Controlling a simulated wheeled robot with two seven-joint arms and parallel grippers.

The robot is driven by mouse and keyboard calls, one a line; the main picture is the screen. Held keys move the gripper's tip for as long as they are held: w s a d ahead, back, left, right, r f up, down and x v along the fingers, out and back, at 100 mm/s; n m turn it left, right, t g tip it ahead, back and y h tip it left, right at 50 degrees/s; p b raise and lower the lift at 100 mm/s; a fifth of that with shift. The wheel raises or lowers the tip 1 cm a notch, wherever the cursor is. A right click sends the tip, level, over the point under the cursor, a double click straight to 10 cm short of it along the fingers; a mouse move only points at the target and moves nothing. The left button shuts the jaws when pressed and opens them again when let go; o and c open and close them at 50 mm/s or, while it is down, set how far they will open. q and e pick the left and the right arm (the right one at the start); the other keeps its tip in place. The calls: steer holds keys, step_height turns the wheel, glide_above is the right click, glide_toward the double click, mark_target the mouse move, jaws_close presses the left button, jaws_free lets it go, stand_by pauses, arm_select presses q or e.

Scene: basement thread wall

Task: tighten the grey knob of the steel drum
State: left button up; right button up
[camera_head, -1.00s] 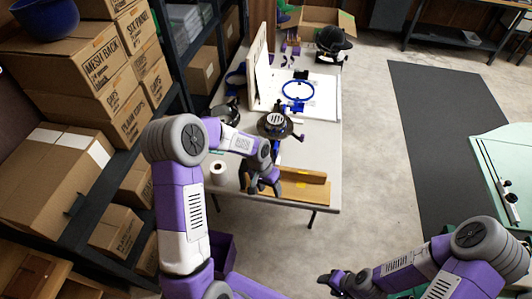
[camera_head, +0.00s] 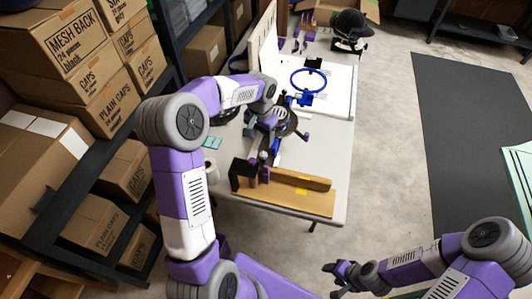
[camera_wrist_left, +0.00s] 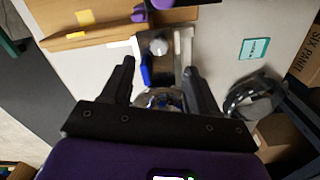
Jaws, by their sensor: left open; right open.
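The grey knob (camera_wrist_left: 158,46) shows in the left wrist view, just beyond and between the fingertips of my left gripper (camera_wrist_left: 158,68). In the head view the knob (camera_head: 263,155) stands near the table's front. A round metallic part, probably the steel drum (camera_wrist_left: 160,98), is partly hidden between the finger bases in the wrist view. My left gripper (camera_head: 266,114) is open and empty over the fixture, apart from the knob. My right gripper (camera_head: 340,274) is open and empty, low in front of the table.
A brown cardboard tray (camera_head: 300,202) lies at the table's front, beside a black block (camera_head: 238,182). A teal card (camera_head: 212,142) and a black round object (camera_head: 225,113) are left of the fixture. A shelf with cartons (camera_head: 105,100) stands left. Open floor (camera_head: 390,150) lies right.

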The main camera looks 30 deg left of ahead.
mark_target(263, 155)
arm_select(q)
steer(key=f, duration=0.1)
steer(key=f+b, duration=0.1)
steer(key=shift+w+f+b, duration=0.25)
steer(key=shift+f+b, duration=0.05)
steer(key=shift+f, duration=0.1)
step_height(263, 155, down, 7)
steer(key=shift+r+b, duration=0.1)
steer(key=shift+b, duration=0.85)
steer(key=c, duration=1.1)
steer(key=shift+o, duration=0.2)
